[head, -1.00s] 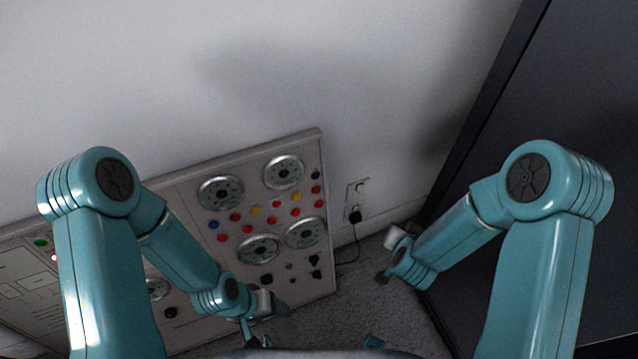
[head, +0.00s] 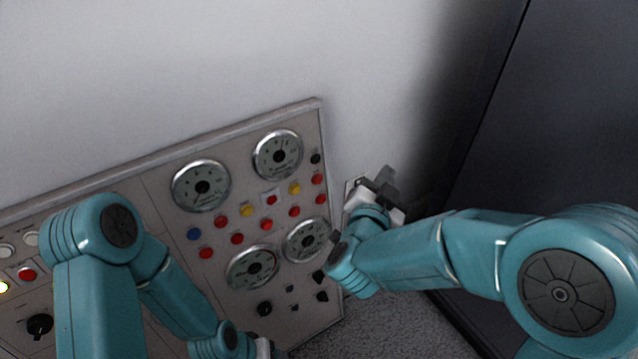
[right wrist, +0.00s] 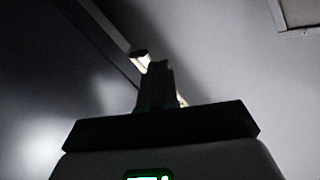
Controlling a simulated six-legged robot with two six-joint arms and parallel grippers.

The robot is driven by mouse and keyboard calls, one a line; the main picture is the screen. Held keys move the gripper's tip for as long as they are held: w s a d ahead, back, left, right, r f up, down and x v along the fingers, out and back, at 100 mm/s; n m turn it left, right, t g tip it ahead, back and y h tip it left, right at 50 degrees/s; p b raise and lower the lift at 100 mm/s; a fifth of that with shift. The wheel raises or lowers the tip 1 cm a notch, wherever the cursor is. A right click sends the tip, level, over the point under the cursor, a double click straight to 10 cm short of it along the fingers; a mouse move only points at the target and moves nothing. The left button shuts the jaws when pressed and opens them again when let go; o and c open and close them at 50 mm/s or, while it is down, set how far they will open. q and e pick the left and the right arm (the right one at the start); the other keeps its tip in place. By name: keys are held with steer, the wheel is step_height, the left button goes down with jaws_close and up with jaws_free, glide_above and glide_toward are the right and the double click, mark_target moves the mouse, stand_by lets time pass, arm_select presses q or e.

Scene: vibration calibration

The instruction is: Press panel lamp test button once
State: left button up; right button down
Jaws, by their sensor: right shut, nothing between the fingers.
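The grey control panel (head: 165,185) leans along the wall in the head view, with gauges, lamps and buttons. Red, yellow and blue round pieces, such as the blue one (head: 193,233), sit between the gauges. I cannot tell which piece is the lamp test button; no label is readable. My right gripper (head: 385,180) is beside the panel's right edge, in front of the wall outlet, apart from the buttons. It is shut and empty; its dark fingers show in the right wrist view (right wrist: 156,84). My left gripper (head: 264,348) is at the bottom edge, its fingers cut off.
Dial gauges, such as the upper left one (head: 201,186), stand out on the panel. At far left are a red button (head: 27,274), a black knob (head: 40,324) and a glowing lamp (head: 3,287). A dark cabinet (head: 560,110) stands at right. Grey carpet (head: 385,315) lies below.

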mark_target(317, 160)
arm_select(q)
step_height(317, 160, down, 6)
steer(key=b, duration=0.5)
steer(key=shift+a+f, duration=0.2)
steer(key=shift+f, duration=0.05)
arm_select(e)
steer(key=s+a+f+n+t+y, duration=0.1)
steer(key=s+a+y, duration=0.1)
steer(key=a, duration=0.4)
steer(key=shift+a+f+t, duration=0.3)
steer(key=shift+s, duration=0.1)
arm_select(q)
steer(key=shift+d+r+p, duration=0.2)
steer(key=shift+r+p, duration=0.15)
steer(key=shift+p, duration=0.15)
arm_select(e)
steer(key=w+a+f, duration=0.2)
steer(key=w+a, duration=0.3)
steer(key=w, duration=0.2)
steer(key=shift+w, duration=0.15)
stand_by(0.4)
steer(key=shift+w+a, duration=0.2)
steer(key=shift+w, duration=0.05)
